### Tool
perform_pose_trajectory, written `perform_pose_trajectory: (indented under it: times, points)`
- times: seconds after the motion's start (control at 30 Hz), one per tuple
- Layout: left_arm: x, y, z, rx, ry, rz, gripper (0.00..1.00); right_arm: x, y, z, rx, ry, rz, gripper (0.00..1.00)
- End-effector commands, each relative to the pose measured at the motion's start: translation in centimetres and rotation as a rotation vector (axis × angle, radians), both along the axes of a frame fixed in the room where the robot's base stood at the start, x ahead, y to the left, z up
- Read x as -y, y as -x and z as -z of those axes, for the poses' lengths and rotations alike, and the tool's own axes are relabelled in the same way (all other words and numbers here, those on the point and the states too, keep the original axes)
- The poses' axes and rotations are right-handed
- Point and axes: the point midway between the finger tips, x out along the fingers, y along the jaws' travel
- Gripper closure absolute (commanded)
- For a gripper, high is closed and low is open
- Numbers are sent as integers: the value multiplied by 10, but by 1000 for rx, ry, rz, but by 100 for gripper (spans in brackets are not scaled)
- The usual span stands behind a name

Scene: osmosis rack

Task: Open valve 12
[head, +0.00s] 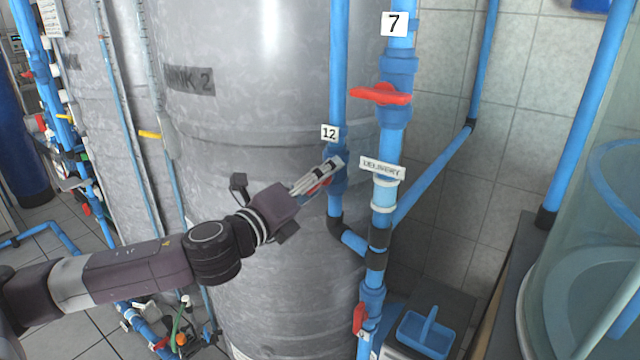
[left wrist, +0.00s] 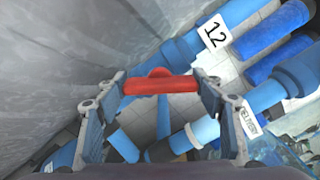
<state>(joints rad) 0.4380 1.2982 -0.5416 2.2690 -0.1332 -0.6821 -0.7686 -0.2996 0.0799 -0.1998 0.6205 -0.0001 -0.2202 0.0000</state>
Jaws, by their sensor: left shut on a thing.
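Valve 12 (head: 339,182) sits on the thin vertical blue pipe beside the grey tank, just below the white "12" label (head: 329,132). The label also shows in the left wrist view (left wrist: 213,33). My left gripper (head: 334,166) reaches the valve from the left and is shut on its red handle (left wrist: 160,85). In the left wrist view the handle spans crosswise between the two fingers. In the head view the fingers hide most of the handle, with only a little red showing below them. The handle's angle to the pipe is hard to tell. My right gripper is in neither view.
The pipe labelled "7" (head: 394,24) stands close on the right, with a red handle (head: 381,94) crosswise and a "DELIVERY" tag (head: 382,168). Another red handle (head: 360,318) is lower down. The large grey tank (head: 255,110) stands directly behind my left arm. A blue tray (head: 425,335) lies lower right.

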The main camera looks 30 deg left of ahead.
Motion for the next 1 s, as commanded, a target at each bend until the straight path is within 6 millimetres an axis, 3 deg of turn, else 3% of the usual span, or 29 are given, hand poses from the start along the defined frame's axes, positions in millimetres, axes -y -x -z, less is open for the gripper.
perform_pose_trajectory:
  times: [0.5, 1.0]
  points:
    - [0, 0, 1, -62, 447, -1, 62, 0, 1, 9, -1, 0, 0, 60]
    - [0, 0, 0, -89, 634, -1, 62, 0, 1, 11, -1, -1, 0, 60]
